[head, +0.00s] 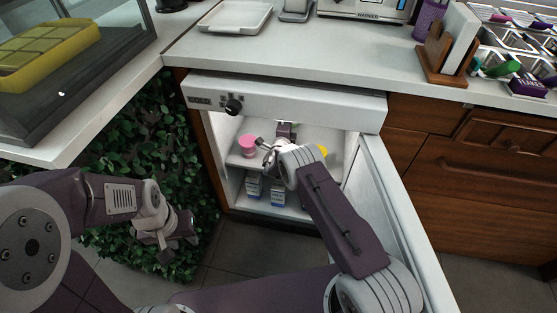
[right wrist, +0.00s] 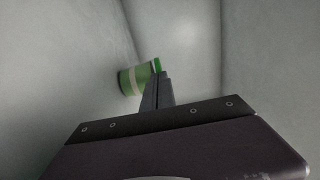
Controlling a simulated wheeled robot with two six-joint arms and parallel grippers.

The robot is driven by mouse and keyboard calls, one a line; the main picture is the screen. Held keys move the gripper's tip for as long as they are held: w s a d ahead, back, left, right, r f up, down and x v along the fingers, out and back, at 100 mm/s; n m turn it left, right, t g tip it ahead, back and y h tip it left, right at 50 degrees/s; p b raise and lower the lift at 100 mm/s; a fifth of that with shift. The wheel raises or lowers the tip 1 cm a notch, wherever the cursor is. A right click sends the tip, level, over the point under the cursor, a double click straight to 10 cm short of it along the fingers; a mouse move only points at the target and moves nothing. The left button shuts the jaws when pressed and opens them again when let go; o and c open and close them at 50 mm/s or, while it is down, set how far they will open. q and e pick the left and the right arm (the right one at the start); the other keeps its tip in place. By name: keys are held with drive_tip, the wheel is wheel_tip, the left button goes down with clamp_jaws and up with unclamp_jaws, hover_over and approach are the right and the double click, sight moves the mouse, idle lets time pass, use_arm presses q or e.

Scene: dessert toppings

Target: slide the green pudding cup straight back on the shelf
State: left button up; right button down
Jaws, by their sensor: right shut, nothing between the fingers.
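The green pudding cup (right wrist: 133,80), with a pale band, shows in the right wrist view, just left of my right fingertips. I cannot tell whether they touch it. My right gripper (right wrist: 159,80) is shut with nothing between its fingers. In the head view my right arm reaches into the open white fridge, over its upper shelf (head: 235,160), and the green cup is not visible there. My left gripper (head: 176,244) hangs low outside the fridge, left of it, away from the cup; its finger opening is unclear.
A pink cup (head: 248,146) stands on the shelf left of my right arm, and a yellow item (head: 322,150) shows right of it. Cartons (head: 277,193) stand below. The fridge door (head: 392,205) is open at the right. The counter (head: 300,62) overhangs the fridge.

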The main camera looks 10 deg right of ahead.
drive_tip(key=shift+s+a+r+p, duration=0.1)
drive_tip(key=shift+s+a+p, duration=0.05)
drive_tip(key=shift+s+p, duration=0.2)
drive_tip(key=p+v, duration=0.4)
drive_tip(key=v, duration=0.3)
drive_tip(key=shift+s+a, duration=0.2)
drive_tip(key=shift+s, duration=0.2)
drive_tip(key=shift+s+a, duration=0.1)
drive_tip(key=shift+s, duration=0.2)
